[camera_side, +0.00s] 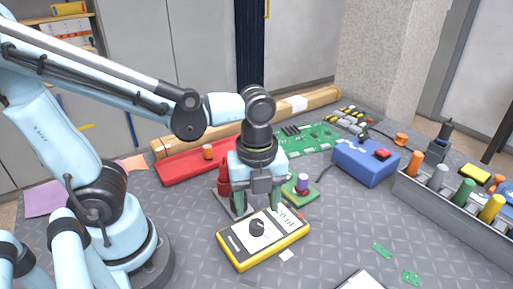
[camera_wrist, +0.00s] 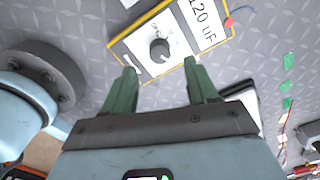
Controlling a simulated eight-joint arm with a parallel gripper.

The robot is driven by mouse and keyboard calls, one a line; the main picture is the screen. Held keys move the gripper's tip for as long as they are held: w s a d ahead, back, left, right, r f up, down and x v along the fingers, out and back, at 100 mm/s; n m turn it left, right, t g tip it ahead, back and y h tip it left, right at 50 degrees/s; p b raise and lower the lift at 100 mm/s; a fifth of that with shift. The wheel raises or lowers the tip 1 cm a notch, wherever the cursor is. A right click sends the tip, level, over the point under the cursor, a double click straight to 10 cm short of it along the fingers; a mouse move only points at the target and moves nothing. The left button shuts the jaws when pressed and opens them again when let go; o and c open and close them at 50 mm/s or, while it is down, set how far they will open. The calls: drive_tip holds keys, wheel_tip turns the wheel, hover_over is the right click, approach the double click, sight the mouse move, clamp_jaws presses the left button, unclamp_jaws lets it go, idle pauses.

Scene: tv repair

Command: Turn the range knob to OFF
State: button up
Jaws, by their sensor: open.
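The yellow-edged multimeter (camera_side: 232,257) lies flat on the table in front of my arm. Its black round range knob (camera_side: 257,227) sits on the white face, and the knob also shows in the wrist view (camera_wrist: 159,49). The display (camera_wrist: 203,20) reads 120 uF. Small marks ring the knob, too small to read surely. My gripper (camera_side: 257,208) is open, pointing down, behind the knob in the side view. In the wrist view its green fingers (camera_wrist: 159,72) stand apart, with the knob beyond their tips and nothing between them.
A red tray (camera_side: 180,170), a green circuit board (camera_side: 308,140) and a blue box (camera_side: 362,162) with a red top piece stand behind. A grey rack (camera_side: 455,212) of coloured cylinders is at the right. Small green chips lie on the table (camera_side: 382,250). The front table is mostly clear.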

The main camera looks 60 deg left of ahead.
sight(257, 223)
drive_tip(key=shift+f, duration=2.6)
drive_tip(key=c, duration=1.1)
